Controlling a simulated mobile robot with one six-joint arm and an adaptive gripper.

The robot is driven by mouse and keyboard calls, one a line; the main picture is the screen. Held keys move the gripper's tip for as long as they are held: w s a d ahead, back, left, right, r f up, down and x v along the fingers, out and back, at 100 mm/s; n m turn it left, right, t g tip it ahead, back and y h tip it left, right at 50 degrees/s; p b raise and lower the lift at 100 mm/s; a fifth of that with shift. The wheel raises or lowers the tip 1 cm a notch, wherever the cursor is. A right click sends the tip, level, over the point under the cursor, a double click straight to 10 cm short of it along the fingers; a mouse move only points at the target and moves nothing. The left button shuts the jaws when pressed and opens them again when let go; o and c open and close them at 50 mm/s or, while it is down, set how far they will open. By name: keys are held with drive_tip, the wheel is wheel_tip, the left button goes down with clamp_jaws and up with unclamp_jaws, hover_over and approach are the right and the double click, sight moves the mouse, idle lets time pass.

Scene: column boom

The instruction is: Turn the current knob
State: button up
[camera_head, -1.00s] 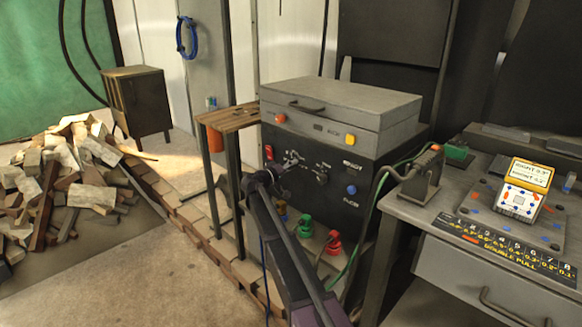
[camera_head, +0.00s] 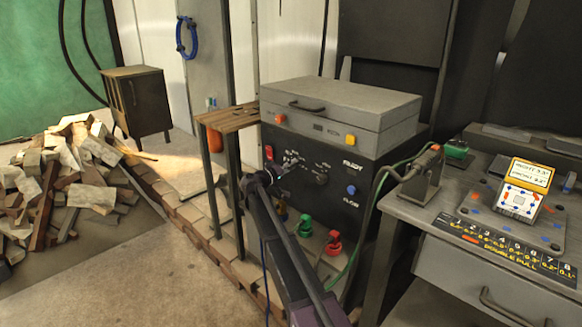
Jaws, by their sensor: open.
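The dark machine box (camera_head: 335,213) stands in the middle under a grey lidded case. Its front panel carries a dark round knob (camera_head: 321,179) with small white markings around it. My gripper (camera_head: 296,161) is at the end of my arm, in front of the panel, just left of the round knob. It is small and dark against the dark panel, and its jaws are open. I cannot tell whether it touches a control behind it; that part of the panel is hidden by it.
A red switch (camera_head: 268,143) and a blue button (camera_head: 351,190) are on the panel. Green (camera_head: 304,225) and red (camera_head: 333,243) connectors stick out below. A narrow wooden shelf (camera_head: 228,118) stands left, a grey workbench (camera_head: 425,215) right. Rubble (camera_head: 60,180) lies far left.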

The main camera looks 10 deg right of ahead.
drive_tip(key=v, duration=0.7)
idle(0.4)
drive_tip(key=s+d+f+g+y, duration=0.2)
drive_tip(key=s+d+f, duration=0.1)
drive_tip(key=s, duration=0.3)
drive_tip(key=s+d+f+g+y, duration=0.1)
drive_tip(key=s+d+f+g, duration=0.1)
drive_tip(key=s+f, duration=0.3)
drive_tip(key=s+d+f+m+g+y, duration=0.1)
drive_tip(key=s+d+f+g+y, duration=0.1)
drive_tip(key=s+d, duration=0.3)
drive_tip(key=shift+s+f+g+y, duration=0.15)
drive_tip(key=shift+s+f, duration=0.3)
drive_tip(key=shift+s, duration=0.25)
drive_tip(key=shift+s+f+g+y, duration=0.15)
drive_tip(key=shift+s+f, duration=0.3)
drive_tip(key=shift+s, duration=0.25)
drive_tip(key=s+a+f+g+y, duration=0.1)
drive_tip(key=s+f+y, duration=0.15)
drive_tip(key=s, duration=0.45)
drive_tip(key=s+a+f+n+g+y, duration=0.15)
drive_tip(key=s+y, duration=0.25)
drive_tip(key=s, duration=0.4)
drive_tip(key=s+a+f+g+y, duration=0.1)
drive_tip(key=s+f+y, duration=0.2)
drive_tip(key=s, duration=0.4)
wheel_tip(320, 180, up, 33)
drive_tip(key=p, duration=3.3)
drive_tip(key=shift+s+a, duration=0.25)
drive_tip(key=shift+a, duration=0.05)
